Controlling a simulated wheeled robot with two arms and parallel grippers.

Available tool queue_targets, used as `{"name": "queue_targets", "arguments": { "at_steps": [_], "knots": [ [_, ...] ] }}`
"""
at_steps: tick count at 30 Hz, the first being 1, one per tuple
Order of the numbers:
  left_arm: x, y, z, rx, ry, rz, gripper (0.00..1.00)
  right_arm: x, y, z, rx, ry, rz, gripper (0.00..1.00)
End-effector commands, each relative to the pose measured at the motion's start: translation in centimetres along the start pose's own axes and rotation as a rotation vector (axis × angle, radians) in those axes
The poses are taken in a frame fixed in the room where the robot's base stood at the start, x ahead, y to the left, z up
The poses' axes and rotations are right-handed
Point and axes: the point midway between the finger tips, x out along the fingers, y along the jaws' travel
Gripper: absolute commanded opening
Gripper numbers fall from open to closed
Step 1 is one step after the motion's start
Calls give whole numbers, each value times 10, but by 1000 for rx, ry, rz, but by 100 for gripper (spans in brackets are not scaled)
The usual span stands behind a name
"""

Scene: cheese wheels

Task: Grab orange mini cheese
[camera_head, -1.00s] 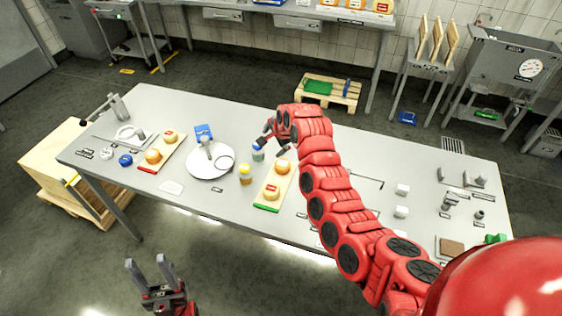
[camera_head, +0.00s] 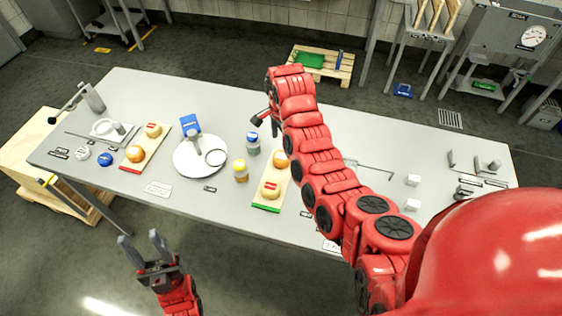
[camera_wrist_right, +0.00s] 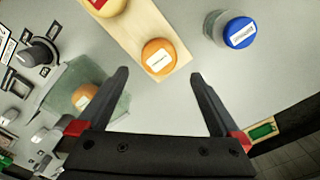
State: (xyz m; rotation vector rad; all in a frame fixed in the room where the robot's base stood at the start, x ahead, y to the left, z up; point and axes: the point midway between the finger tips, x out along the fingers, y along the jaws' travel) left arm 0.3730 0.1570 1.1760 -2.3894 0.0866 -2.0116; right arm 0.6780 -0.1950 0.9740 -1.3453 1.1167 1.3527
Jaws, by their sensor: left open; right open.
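The orange mini cheese (camera_head: 281,160) lies at the far end of the right wooden board (camera_head: 264,206), which has a green front edge. In the right wrist view the orange cheese (camera_wrist_right: 158,57) shows a white label and lies just beyond my open, empty right gripper (camera_wrist_right: 160,75), between its fingertips in the picture. In the head view my right gripper (camera_head: 266,121) is above the table, partly hidden by its own arm. A second orange cheese (camera_head: 134,154) lies on the left board with a red edge. My left gripper (camera_head: 139,239) is open and empty, in front of the table.
A yellow cheese (camera_head: 270,189) sits on the same board. A blue-capped jar (camera_wrist_right: 236,30) stands beside the board, with a yellow-capped jar (camera_head: 240,171) nearby. A translucent cover (camera_wrist_right: 70,85) with something orange under or behind it appears left in the wrist view.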

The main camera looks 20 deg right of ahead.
Motion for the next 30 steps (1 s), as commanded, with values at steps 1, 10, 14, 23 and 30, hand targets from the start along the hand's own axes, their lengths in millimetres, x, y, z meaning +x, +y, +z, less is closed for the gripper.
{"name": "queue_targets", "arguments": {
  "at_steps": [1,10,14,23,30],
  "knots": [
    [-10,0,2,0,0,0,50,13,0,1,-1,3,0,100],
    [-20,1,3,0,0,0,50,33,0,0,-1,0,0,100],
    [-6,0,1,0,0,0,50,46,1,1,-2,-1,5,100],
    [8,0,-2,0,0,0,50,78,-1,0,0,0,0,100],
    [8,0,-2,0,0,0,50,83,-1,0,0,0,0,100]
  ]
}}
